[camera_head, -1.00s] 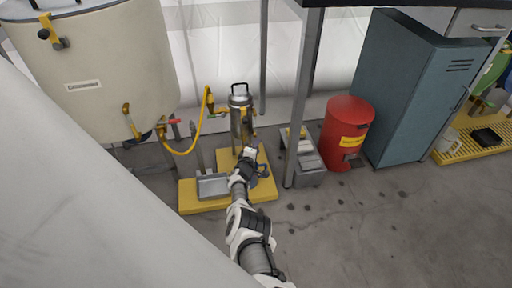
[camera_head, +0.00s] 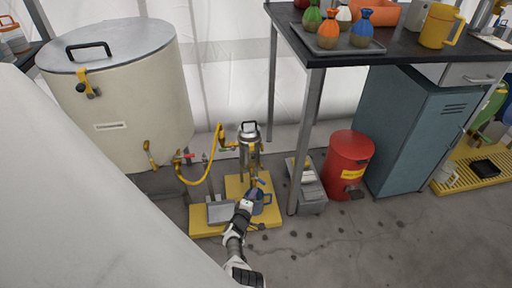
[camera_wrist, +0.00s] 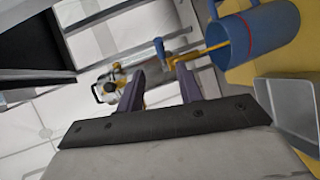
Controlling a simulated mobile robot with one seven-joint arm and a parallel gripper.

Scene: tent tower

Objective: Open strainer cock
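The strainer (camera_head: 249,150) is an upright metal cylinder with a black top handle, on a yellow platform (camera_head: 238,186). A small blue lever (camera_head: 261,182), apparently the cock, shows low at its side. In the wrist view the blue lever (camera_wrist: 160,50) sits on a yellow rod just beyond my fingertips, near the gap between them. A blue mug (camera_head: 261,203) stands below the strainer; it also shows at the upper right of the wrist view (camera_wrist: 268,35). My gripper (camera_wrist: 158,76) is open and empty, the fingers apart. In the head view my gripper (camera_head: 247,194) partly hides the mug.
A large cream tank (camera_head: 120,105) stands at left, with a yellow hose (camera_head: 198,180) running to the strainer. A grey tray (camera_head: 220,213) lies on the platform. A table leg (camera_head: 302,140), a grey bin (camera_head: 308,190) and a red bin (camera_head: 347,160) stand right.

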